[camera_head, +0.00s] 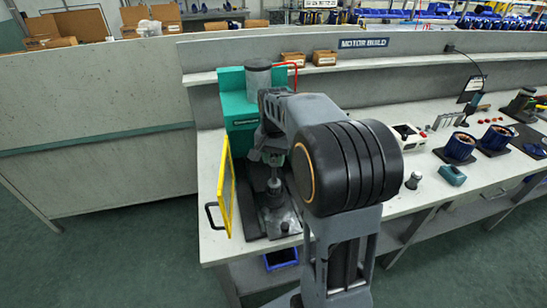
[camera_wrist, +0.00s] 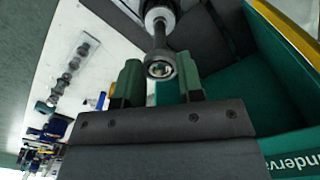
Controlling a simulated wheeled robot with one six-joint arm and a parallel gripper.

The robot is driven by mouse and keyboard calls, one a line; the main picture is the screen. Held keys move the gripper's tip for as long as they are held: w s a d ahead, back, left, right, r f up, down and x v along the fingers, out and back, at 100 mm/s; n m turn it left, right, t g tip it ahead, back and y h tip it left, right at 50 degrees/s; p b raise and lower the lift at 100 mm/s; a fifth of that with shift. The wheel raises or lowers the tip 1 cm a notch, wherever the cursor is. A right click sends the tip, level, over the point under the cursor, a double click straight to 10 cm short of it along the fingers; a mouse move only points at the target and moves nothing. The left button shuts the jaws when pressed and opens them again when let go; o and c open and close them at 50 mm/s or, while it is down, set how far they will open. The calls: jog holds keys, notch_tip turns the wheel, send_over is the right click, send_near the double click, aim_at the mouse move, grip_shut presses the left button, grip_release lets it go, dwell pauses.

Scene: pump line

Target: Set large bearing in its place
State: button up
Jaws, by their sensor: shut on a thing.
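My gripper (camera_wrist: 158,82) is shut, its two green fingers either side of a small metallic ring, the large bearing (camera_wrist: 160,67). The bearing lies in line with a dark rod and a pale, round, stepped part (camera_wrist: 160,14) in the wrist view. I cannot tell whether the bearing is around the rod's end or just apart from it. In the head view, my arm reaches into the green press (camera_head: 238,105), above an upright metal part (camera_head: 274,186) on the press base (camera_head: 279,219). The bearing is hidden there by my arm.
A yellow-framed guard (camera_head: 227,188) with a black handle stands open at the press's left. Right on the bench are a small grey cylinder (camera_head: 413,180), a teal block (camera_head: 452,175), a white-and-red box (camera_head: 408,136) and blue motor parts (camera_head: 460,147). A blue bin (camera_head: 281,259) sits below.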

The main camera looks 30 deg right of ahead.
aim_at(274, 180)
jog(key=shift+f+b, duration=0.65)
jog(key=shift+f, duration=0.4)
dwell(0.9)
jog(key=shift+f+b, duration=1.15)
jog(key=shift+f, duration=0.6)
jog(key=o, duration=0.8)
jog(key=shift+o, duration=0.4)
jog(key=shift+o, duration=0.7)
jog(key=shift+r, duration=0.15)
notch_tip(274, 180, up, 5)
jog(key=p, duration=0.4)
